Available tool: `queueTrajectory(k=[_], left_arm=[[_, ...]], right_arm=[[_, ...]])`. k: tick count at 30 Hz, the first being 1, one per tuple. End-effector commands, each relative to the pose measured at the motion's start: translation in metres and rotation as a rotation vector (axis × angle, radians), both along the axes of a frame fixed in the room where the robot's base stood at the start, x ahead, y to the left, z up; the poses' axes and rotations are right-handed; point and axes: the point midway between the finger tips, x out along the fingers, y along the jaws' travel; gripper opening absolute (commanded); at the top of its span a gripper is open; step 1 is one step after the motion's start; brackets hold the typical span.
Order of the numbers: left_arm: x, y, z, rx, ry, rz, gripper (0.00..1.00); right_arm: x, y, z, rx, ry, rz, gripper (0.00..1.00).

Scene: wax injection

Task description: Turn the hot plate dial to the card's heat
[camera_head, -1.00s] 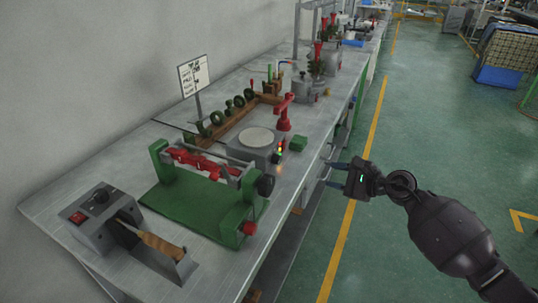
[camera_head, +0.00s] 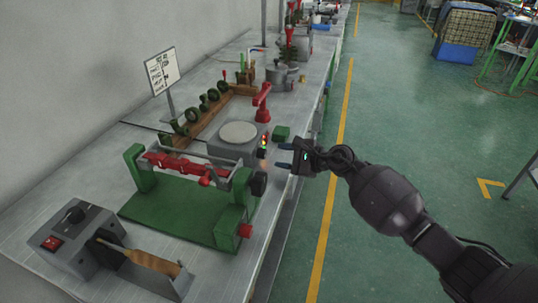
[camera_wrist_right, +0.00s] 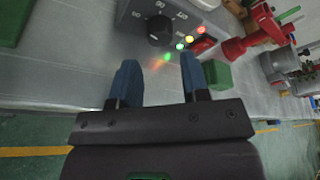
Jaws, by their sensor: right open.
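The hot plate (camera_head: 228,150) is a grey box with a pale round top, on the bench behind the green clamp frame. Its black dial (camera_wrist_right: 159,29) shows on the front panel in the right wrist view, with white marks around it and lit green, yellow and red lamps beside it. The card (camera_head: 161,70) stands on a post at the back; its writing is too small to read. My right gripper (camera_head: 284,156) is open and empty near the bench's front edge. In the wrist view its blue fingers (camera_wrist_right: 159,85) point toward the panel, short of the dial. My left gripper is out of view.
A green frame with a red part (camera_head: 190,215) stands left of the hot plate. A green block (camera_head: 281,133) and a red lever stand (camera_head: 263,103) are close to its right. A grey box with a wooden-handled tool (camera_head: 150,262) is at front left.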

Motion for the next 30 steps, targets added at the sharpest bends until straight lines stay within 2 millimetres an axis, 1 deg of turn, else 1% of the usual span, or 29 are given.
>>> queueTrajectory(k=[1, 3, 9, 15, 22, 23, 27, 29, 30], left_arm=[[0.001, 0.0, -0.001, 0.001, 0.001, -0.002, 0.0], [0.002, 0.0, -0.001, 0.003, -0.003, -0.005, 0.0], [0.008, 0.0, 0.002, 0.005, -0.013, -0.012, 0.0], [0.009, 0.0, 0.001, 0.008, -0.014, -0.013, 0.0], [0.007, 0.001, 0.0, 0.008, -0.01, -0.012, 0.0], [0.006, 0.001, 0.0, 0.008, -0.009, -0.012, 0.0], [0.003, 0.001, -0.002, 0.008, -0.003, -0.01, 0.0], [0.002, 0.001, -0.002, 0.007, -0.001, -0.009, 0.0], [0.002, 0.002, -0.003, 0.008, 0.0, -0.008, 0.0]], right_arm=[[0.005, 0.008, -0.004, 0.002, 0.002, 0.0, 0.42], [0.011, 0.016, -0.007, 0.002, 0.001, 0.0, 0.42], [0.023, 0.033, -0.013, 0.001, 0.001, 0.0, 0.42], [0.027, 0.039, -0.014, 0.0, 0.0, -0.001, 0.42], [0.027, 0.039, -0.014, 0.0, 0.0, -0.001, 0.42], [0.027, 0.039, -0.014, 0.0, 0.0, -0.001, 0.39], [0.027, 0.039, -0.014, 0.0, 0.0, -0.001, 0.18], [0.027, 0.039, -0.014, -0.001, 0.0, -0.001, 0.09], [0.027, 0.039, -0.014, -0.001, 0.0, -0.001, 0.09]])
